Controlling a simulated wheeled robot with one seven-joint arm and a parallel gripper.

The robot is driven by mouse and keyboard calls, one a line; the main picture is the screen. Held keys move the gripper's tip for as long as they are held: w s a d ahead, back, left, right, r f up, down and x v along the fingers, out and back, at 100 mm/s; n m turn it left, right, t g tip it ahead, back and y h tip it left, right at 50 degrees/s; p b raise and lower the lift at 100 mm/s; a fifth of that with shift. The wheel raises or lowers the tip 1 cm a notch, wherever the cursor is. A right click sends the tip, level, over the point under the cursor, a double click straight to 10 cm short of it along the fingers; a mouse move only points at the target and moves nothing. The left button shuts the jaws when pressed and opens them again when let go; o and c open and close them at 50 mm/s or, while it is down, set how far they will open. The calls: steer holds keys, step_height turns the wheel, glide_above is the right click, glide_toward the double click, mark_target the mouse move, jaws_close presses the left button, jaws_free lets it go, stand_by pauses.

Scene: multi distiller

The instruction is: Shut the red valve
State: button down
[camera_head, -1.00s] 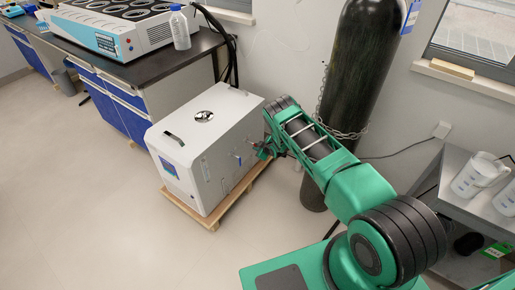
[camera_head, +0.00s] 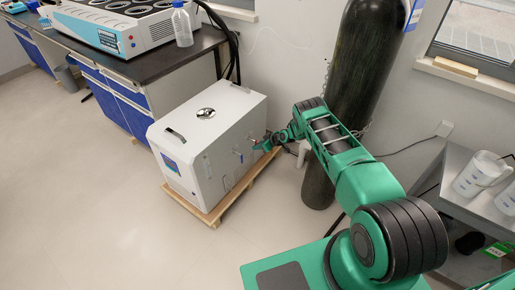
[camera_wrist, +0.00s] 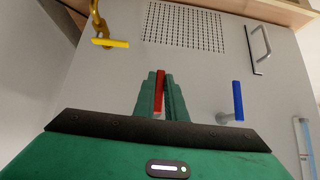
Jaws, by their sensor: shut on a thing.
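The red valve (camera_wrist: 160,92) has a bar-shaped handle that stands lengthwise in the wrist view, between my fingers. My gripper (camera_wrist: 162,82) is shut on this handle, with one green finger on each side. The valve's base is hidden by the fingers and the gripper body. In the head view my gripper (camera_head: 263,144) is at the right side panel of the white machine (camera_head: 185,165). The red valve is too small and covered there to make out clearly.
A blue valve handle (camera_wrist: 238,100) is close to the right of my gripper. A yellow valve handle (camera_wrist: 112,43) is at the upper left. A vent grille (camera_wrist: 185,27) and metal handle (camera_wrist: 260,45) share the panel. A dark gas cylinder (camera_head: 355,80) stands close to my arm.

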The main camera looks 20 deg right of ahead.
mark_target(256, 141)
steer(key=shift+s+d+f, duration=0.15)
steer(key=shift+d+f, duration=0.05)
steer(key=shift+f, duration=0.05)
steer(key=c, duration=1.8)
jaws_free()
steer(key=shift+a+r, duration=0.1)
step_height(256, 141, up, 4)
steer(key=shift+a+r, duration=0.15)
steer(key=s+a+r, duration=0.5)
steer(key=a+r, duration=0.1)
steer(key=a, duration=0.4)
steer(key=shift+r, duration=0.25)
